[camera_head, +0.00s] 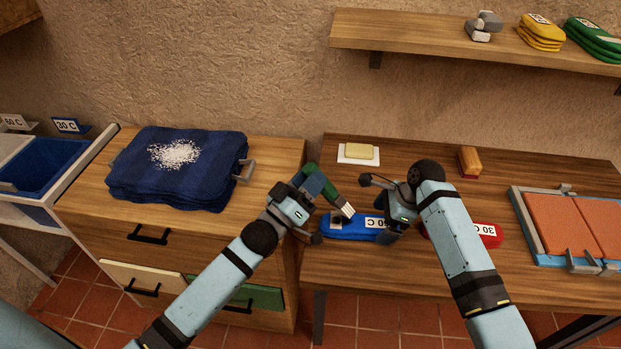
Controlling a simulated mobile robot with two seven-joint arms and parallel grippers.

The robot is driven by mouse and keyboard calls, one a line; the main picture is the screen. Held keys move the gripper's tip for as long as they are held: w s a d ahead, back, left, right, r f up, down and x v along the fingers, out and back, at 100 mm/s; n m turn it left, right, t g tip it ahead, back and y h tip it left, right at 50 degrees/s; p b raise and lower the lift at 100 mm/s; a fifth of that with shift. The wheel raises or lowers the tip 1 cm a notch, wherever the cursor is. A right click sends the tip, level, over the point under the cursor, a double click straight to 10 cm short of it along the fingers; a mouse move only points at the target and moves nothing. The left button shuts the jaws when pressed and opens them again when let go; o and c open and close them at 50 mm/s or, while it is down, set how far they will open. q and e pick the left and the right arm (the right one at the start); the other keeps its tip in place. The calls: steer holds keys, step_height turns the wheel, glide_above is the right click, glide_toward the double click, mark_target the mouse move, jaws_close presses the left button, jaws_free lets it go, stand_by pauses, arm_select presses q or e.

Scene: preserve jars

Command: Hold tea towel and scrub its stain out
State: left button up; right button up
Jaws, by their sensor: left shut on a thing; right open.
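No stain shows clearly on the held thing. A wooden brush-like block (469,160) with a red base stands behind on the table.
A yellow bar (359,152) lies on a white plate. A red labelled item (487,236) is partly behind my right arm. An orange-panelled frame (562,222) is at the right. Dark blue folded cloth (215,185) with white powder lies on the left cabinet (266,160).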

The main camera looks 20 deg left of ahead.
steer(key=shift+x, duration=0.8)
steer(key=c, duration=1.3)
steer(key=o, duration=1.3)
steer(key=shift+r, duration=0.1)
steer(key=shift+v, duration=0.8)
